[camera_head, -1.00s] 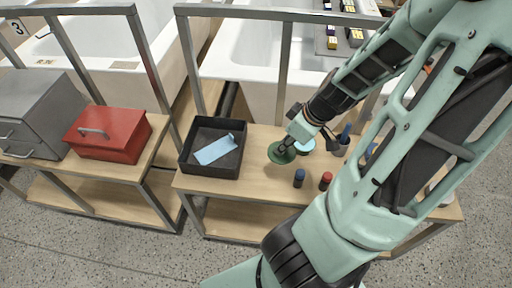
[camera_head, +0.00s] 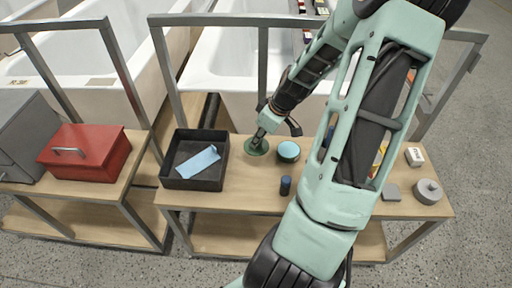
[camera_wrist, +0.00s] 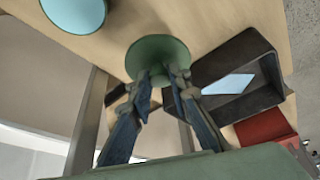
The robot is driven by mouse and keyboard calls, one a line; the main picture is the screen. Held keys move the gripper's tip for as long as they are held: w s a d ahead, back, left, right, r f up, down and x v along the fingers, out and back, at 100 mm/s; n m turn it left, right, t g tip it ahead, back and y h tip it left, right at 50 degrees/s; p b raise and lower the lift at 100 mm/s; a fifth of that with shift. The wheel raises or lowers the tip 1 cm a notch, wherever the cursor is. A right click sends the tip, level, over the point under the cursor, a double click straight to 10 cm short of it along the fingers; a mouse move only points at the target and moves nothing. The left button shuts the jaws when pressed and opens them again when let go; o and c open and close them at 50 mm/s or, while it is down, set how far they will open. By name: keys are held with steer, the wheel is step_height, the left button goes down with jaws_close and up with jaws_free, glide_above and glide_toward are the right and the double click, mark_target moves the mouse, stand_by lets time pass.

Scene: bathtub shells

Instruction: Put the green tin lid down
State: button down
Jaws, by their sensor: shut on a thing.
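The green tin lid (camera_head: 257,147) is a dark green disc over the back part of the wooden bench top, between the black tray and a round tin with a light blue top (camera_head: 288,150). My gripper (camera_head: 258,137) is shut on the lid from above. In the wrist view my gripper's fingers (camera_wrist: 160,82) close on the middle of the lid (camera_wrist: 153,50), with its disc beyond the fingertips. The lid is very near the bench top; I cannot tell whether it touches. The light blue tin also shows in the wrist view (camera_wrist: 75,10), apart from the lid.
The black tray (camera_head: 222,172) holds a light blue piece, left of the lid. A dark blue small can (camera_head: 285,186) stands nearer the front. A grey round lidded thing (camera_head: 428,192) and a white box (camera_head: 414,157) are at right. A metal frame post (camera_head: 262,85) rises behind.

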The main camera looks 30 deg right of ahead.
steer(key=w+f, duration=0.1)
steer(key=f, duration=0.1)
steer(key=w+d+f, duration=0.1)
steer(key=w+f, duration=0.1)
steer(key=shift+d+f, duration=0.15)
steer(key=shift+d, duration=0.05)
steer(key=shift+w+d+f+b, duration=0.1)
steer(key=shift+f+b, duration=0.1)
steer(key=shift+f, duration=0.7)
steer(key=shift+w+f+b, duration=0.1)
steer(key=shift+f+b, duration=0.05)
steer(key=shift+f, duration=0.75)
steer(key=c, duration=1.8)
jaws_free()
steer(key=shift+s+d+r, duration=0.1)
steer(key=shift+r, duration=0.35)
steer(key=p+v, duration=0.1)
steer(key=v, duration=1)
steer(key=shift+s+r, duration=0.15)
steer(key=shift+s, duration=0.05)
